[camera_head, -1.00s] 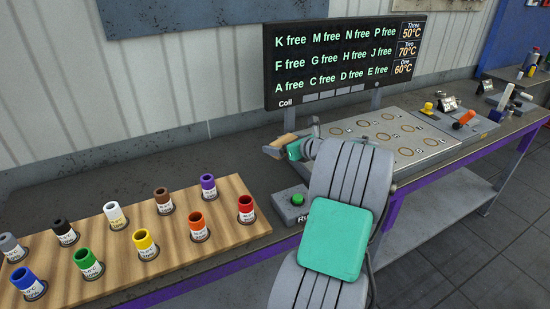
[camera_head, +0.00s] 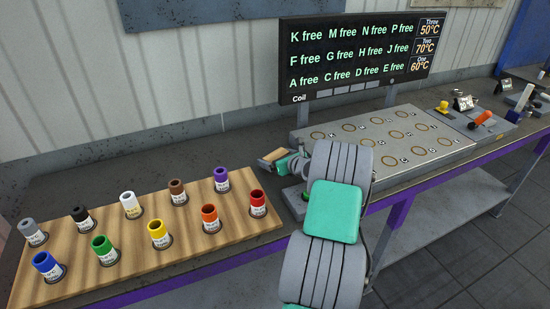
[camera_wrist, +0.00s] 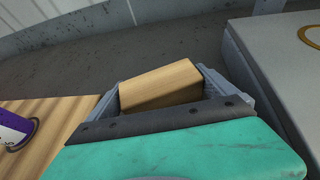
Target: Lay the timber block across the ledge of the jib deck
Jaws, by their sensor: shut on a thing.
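The timber block (camera_head: 275,154) is a small pale wooden bar between the jaws of my gripper (camera_head: 273,158), held above the grey bench behind the wooden rack. In the wrist view the block (camera_wrist: 160,85) lies between the two grey fingers of my gripper (camera_wrist: 163,82), with its long side across the view and slightly tilted. My gripper is shut on it. I cannot make out the jib deck or its ledge in either view.
A wooden rack (camera_head: 130,245) with several coloured tubes stands on the bench at left. A grey plate (camera_head: 370,130) with ringed spots is right of my gripper, below a dark sign (camera_head: 355,60). Small devices (camera_head: 480,118) stand further right. The bench behind the rack is clear.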

